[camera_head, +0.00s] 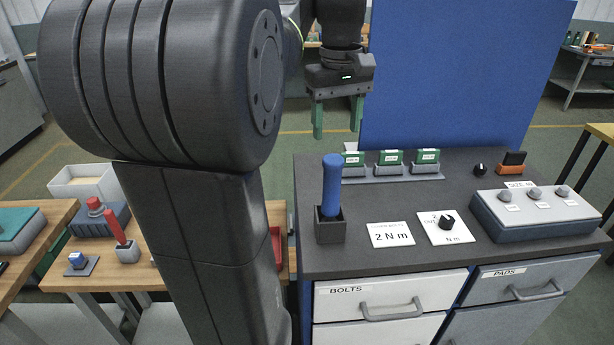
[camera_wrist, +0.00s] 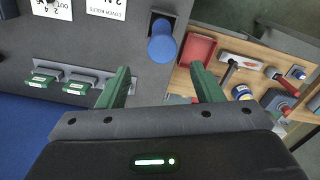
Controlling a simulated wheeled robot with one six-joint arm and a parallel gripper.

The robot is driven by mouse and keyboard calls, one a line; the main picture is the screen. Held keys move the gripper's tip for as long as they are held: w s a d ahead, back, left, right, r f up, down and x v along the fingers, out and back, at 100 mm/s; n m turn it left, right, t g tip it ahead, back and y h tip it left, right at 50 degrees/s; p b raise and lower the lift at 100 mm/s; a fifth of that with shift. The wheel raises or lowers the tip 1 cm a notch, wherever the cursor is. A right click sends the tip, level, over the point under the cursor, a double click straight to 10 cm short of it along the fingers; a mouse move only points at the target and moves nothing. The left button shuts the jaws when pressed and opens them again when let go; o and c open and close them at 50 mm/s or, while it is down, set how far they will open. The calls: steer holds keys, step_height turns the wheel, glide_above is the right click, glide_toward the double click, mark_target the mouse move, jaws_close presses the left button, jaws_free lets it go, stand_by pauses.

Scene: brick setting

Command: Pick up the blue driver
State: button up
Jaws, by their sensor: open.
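The blue driver (camera_head: 332,186) stands upright in a dark square holder (camera_head: 330,226) at the front left of the dark worktop. In the wrist view I look down on the round blue end of the driver (camera_wrist: 162,46), beyond my fingertips and about midway between them. My gripper (camera_head: 338,118) is open and empty, with two green fingers pointing down. It hangs above and behind the driver, apart from it. The green fingers also show in the wrist view (camera_wrist: 160,80). The driver's lower end is hidden inside the holder.
A "2 N m" card (camera_head: 390,234), a dial plate (camera_head: 446,227) and a grey button box (camera_head: 537,212) lie right of the driver. Green blocks (camera_head: 390,158) stand in a rack behind. A blue panel (camera_head: 455,75) rises at the back. A wooden bench (camera_wrist: 262,60) holds other tools.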

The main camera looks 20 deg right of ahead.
mark_target(336, 159)
step_height(336, 159, down, 8)
steer(key=shift+s+f, duration=0.15)
step_height(336, 159, down, 5)
steer(key=shift+a+f+p, duration=0.1)
steer(key=shift+a+p, duration=0.05)
steer(key=shift+p, duration=0.25)
steer(key=shift+c, duration=0.2)
steer(key=c, duration=1.2)
